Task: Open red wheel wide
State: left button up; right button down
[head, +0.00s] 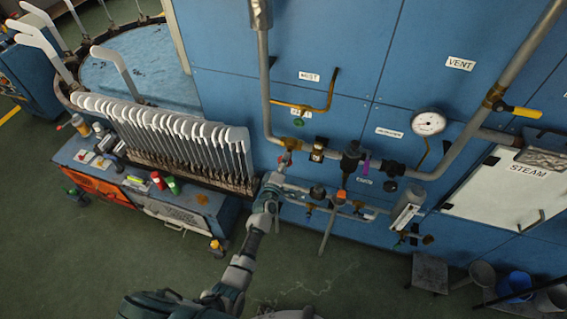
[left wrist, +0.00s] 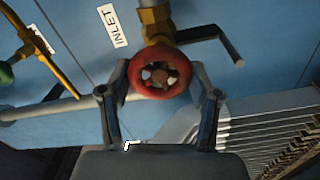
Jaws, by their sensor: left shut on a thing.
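The red wheel (head: 291,144) is a small round handwheel on a brass valve of the pipework on the blue wall. In the left wrist view the red wheel (left wrist: 160,92) is seen face on, its spokes showing. My left gripper (head: 283,160) reaches up to the wheel from below. In the left wrist view the left gripper (left wrist: 160,73) has one finger on each side of the rim and is shut on it. A label reading INLET (left wrist: 113,26) sits beside the valve. My right gripper is not in view.
A gauge (head: 428,123), a yellow lever (head: 522,112) and a white STEAM panel (head: 505,190) are to the right. A row of white sock boards (head: 160,125) stands close on the left. A green wheel (head: 299,122) is just above. The floor (head: 345,270) below is mostly clear.

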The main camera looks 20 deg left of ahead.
pick_arm(q)
jog(key=n, duration=0.2)
jog(key=f+n+b, duration=0.1)
jog(key=n, duration=0.2)
jog(key=shift+s+d, duration=0.1)
jog(key=shift+d, duration=0.05)
jog(key=shift+n, duration=0.4)
jog(key=o, duration=1.1)
jog(key=shift+o, duration=0.2)
jog(key=shift+r, duration=0.1)
jog(key=shift+r, duration=0.1)
jog(key=s, duration=1.1)
jog(key=shift+s+a, duration=0.2)
jog(key=shift+s, duration=0.2)
